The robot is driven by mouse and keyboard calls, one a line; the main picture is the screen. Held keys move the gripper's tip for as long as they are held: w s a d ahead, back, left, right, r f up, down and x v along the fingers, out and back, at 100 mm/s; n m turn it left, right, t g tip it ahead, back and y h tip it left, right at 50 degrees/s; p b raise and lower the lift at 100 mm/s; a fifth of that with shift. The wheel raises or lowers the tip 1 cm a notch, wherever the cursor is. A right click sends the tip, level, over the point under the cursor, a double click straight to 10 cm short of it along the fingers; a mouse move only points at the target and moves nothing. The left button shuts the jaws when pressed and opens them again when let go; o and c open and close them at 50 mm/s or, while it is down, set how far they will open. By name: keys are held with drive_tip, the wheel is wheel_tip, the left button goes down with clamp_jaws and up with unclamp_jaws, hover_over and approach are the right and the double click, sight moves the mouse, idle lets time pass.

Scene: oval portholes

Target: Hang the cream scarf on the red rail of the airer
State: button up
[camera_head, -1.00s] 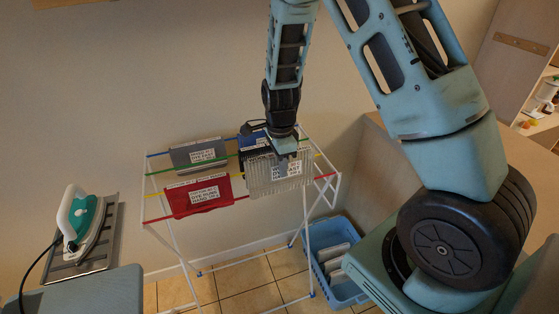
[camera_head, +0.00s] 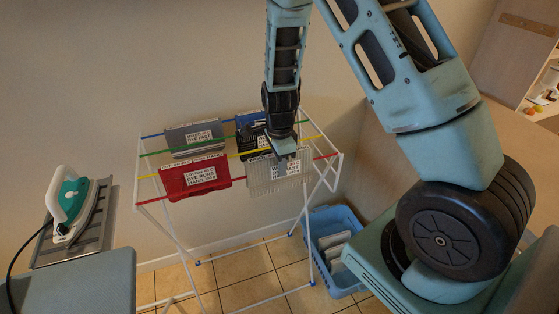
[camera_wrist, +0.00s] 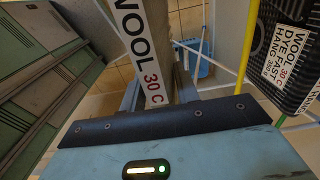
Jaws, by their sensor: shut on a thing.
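The cream scarf (camera_head: 262,180) is a pale ribbed cloth with a white care label, at the front right of the airer. My gripper (camera_head: 285,150) is shut on its upper edge. In the wrist view its label (camera_wrist: 143,50) reads "WOOL 30 C". The airer (camera_head: 166,232) is a white frame with blue, green, yellow and red rails. The red rail (camera_head: 325,157) is the front one and passes at the scarf, which hides part of it. I cannot tell whether the scarf rests on that rail or hangs only from my gripper.
A red cloth (camera_head: 195,178) hangs at the front left. A grey cloth (camera_head: 190,140), a blue cloth (camera_head: 250,122) and a black cloth (camera_head: 249,142) hang further back; the black one shows in the wrist view (camera_wrist: 285,50). A blue basket (camera_head: 335,240) stands below right. An iron (camera_head: 66,205) stands left.

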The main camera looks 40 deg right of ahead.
drive_tip(key=shift+f+b, duration=0.9)
drive_tip(key=shift+f, duration=0.75)
drive_tip(key=o, duration=1.2)
wheel_tip(320, 180, up, 17)
drive_tip(key=shift+r+b, duration=0.2)
drive_tip(key=shift+b, duration=0.25)
